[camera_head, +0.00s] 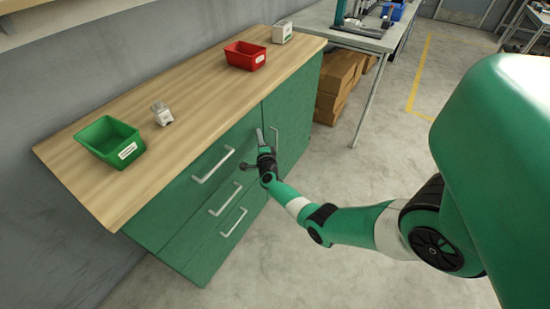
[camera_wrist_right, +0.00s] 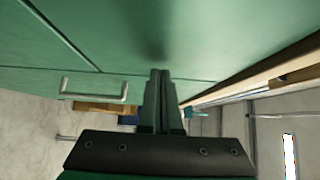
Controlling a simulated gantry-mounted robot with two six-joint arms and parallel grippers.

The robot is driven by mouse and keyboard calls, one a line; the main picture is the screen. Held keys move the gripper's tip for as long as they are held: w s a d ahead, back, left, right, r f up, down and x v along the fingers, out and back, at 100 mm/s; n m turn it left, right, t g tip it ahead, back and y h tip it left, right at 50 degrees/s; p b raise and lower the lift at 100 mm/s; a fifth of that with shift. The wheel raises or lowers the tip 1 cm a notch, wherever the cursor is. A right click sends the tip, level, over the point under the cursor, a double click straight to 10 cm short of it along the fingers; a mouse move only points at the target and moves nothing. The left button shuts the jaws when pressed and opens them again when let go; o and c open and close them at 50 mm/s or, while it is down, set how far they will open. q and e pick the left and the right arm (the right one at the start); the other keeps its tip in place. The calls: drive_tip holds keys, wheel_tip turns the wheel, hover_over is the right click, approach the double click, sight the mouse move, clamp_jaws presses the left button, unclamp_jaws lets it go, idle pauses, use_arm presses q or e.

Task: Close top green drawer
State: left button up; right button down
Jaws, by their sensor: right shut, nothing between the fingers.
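The top green drawer (camera_head: 190,183) is in the cabinet under the wooden top, with a pale bar handle (camera_head: 213,165). Its front looks about flush with the drawers below, though a small gap is hard to judge. My right gripper (camera_head: 260,135) is shut and empty, at the cabinet front to the right of the top drawer's handle. In the right wrist view its fingers (camera_wrist_right: 160,78) are together, pointing at a green front. I cannot tell whether they touch it. My left gripper is not in view.
Two lower drawers have handles (camera_head: 225,199) (camera_head: 233,222). A cabinet door handle (camera_head: 275,138) is close to the right gripper and also shows in the wrist view (camera_wrist_right: 93,95). A green bin (camera_head: 100,135) and red bin (camera_head: 240,58) stand on the wooden top (camera_head: 180,90). Cardboard boxes (camera_head: 338,75) stand beyond.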

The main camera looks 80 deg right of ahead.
drive_tip(key=s+p+v, duration=0.2)
drive_tip(key=p+v, duration=0.3)
drive_tip(key=v, duration=0.7)
drive_tip(key=shift+s+d+f, duration=0.15)
drive_tip(key=shift+s+d, duration=0.05)
